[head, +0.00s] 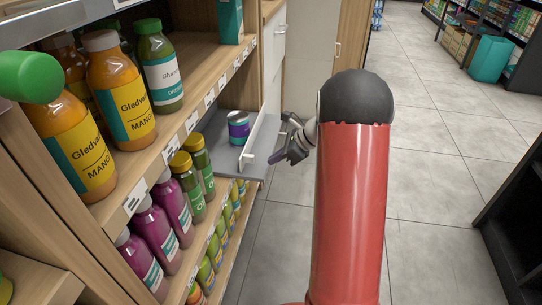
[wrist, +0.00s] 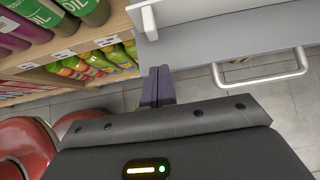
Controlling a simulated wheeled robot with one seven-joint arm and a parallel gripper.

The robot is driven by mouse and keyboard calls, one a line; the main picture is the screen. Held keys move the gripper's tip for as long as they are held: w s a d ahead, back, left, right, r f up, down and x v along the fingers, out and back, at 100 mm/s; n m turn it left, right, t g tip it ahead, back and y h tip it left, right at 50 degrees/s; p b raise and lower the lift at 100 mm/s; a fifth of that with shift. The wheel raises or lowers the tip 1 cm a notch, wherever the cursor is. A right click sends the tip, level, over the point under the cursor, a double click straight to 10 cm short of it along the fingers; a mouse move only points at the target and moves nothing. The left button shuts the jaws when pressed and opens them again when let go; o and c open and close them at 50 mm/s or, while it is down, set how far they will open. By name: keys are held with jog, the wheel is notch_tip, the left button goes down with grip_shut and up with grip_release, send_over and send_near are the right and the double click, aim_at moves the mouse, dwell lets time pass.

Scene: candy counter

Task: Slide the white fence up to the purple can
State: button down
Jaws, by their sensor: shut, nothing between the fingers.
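The purple can (head: 238,127), with a pale lid and a teal band, stands upright at the back left of a grey pull-out tray (head: 225,158). The white fence (head: 262,139) is a thin upright panel on the tray, to the right of the can with a gap between them. In the wrist view the fence (wrist: 190,10) shows at the top, with a white end piece. My gripper (head: 275,158) is shut and empty, just right of the fence near the tray's front edge. Its dark fingertips (wrist: 157,86) are pressed together; contact with the fence or tray cannot be told. The can is not in the wrist view.
A grey bar handle (wrist: 265,78) sticks out from the tray front, right of my fingers in the wrist view. Shelves with orange bottles (head: 118,92), purple bottles (head: 152,235) and green bottles (head: 187,185) stand at the left. The tiled floor (head: 440,150) at the right is open.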

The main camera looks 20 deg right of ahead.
jog(key=v, duration=1)
jog(key=shift+s, duration=0.2)
jog(key=shift+w+a+r+b+x, duration=0.15)
jog(key=shift+a+r+x, duration=0.2)
jog(key=shift+x, duration=1.75)
jog(key=shift+w+a+r+b+x, duration=0.1)
jog(key=shift+w+a+r+x, duration=0.2)
jog(key=shift+x, duration=1.85)
jog(key=shift+w+a+r+b+x, duration=0.1)
jog(key=shift+a+r+x, duration=0.25)
jog(key=shift+x, duration=1.75)
jog(key=shift+d, duration=0.1)
